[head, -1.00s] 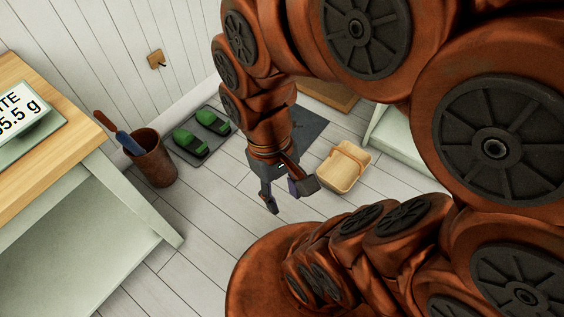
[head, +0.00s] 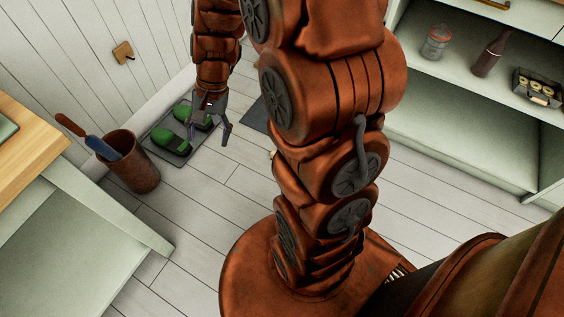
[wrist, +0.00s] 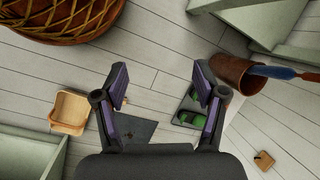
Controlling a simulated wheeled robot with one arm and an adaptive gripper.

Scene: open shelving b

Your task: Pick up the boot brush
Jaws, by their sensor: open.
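I cannot surely pick out the boot brush. A long tool (head: 98,146) with a brown grip and blue shaft leans in a brown bin (head: 137,172) at the left; it also shows in the wrist view (wrist: 272,72). My gripper (head: 210,138) is open and empty, over or near the green shoes (head: 168,141) in the head view. In the wrist view its fingers (wrist: 160,85) are spread wide with bare floor between them.
The shoes are on a dark tray (head: 190,152). A wooden counter (head: 35,140) stands left and open shelving (head: 470,105) right. A wall hook (head: 123,52) is above. A light wooden basket (wrist: 70,112) and round woven basket (wrist: 62,20) show in the wrist view.

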